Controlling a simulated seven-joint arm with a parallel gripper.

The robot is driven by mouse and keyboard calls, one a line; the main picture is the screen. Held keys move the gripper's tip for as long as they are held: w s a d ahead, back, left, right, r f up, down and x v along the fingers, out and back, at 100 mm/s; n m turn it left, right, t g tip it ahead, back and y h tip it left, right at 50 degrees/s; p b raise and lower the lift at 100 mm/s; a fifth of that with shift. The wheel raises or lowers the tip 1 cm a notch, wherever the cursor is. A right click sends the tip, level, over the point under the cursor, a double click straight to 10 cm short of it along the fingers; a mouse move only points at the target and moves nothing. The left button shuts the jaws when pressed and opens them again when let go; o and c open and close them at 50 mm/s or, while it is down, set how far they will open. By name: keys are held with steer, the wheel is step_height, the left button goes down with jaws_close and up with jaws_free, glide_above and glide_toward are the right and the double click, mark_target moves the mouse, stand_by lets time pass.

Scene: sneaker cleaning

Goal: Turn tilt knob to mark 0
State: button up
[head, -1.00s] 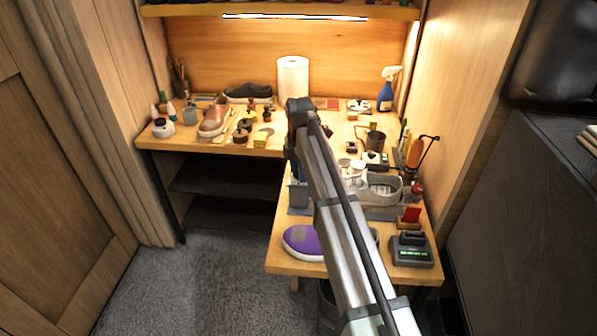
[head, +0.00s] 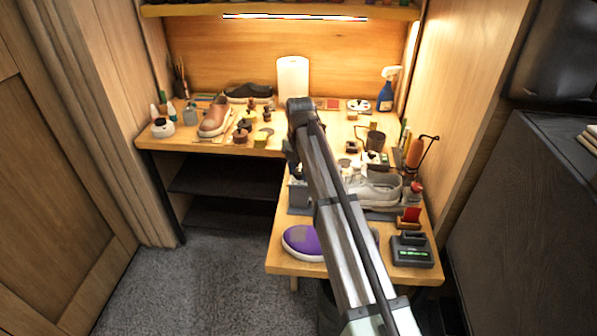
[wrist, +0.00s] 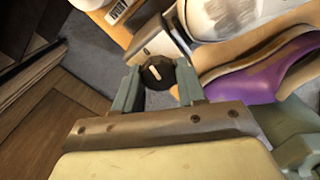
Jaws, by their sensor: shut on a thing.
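A round black knob (wrist: 157,73) with a pale pointer line sits on the end of a grey fixture (wrist: 160,42) in the wrist view. My gripper (wrist: 158,84) is shut on this knob, with one finger on either side. The pointer line runs slantwise. I cannot read any mark numbers. A white sneaker (wrist: 225,12) is just beyond the fixture; it also shows in the head view (head: 378,189). In the head view my arm hides the knob and most of the fixture.
A purple shoe (wrist: 248,84) lies close to the right of my gripper; it also shows in the head view (head: 302,242). A dark device with a green display (head: 411,251) stands at the table's front right. Open carpet (head: 215,270) lies left of the table.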

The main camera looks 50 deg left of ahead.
steer(key=o, duration=0.8)
steer(key=m, duration=1.3)
steer(key=shift+m, duration=0.3)
steer(key=m, duration=1.4)
stand_by(0.4)
steer(key=shift+c, duration=0.4)
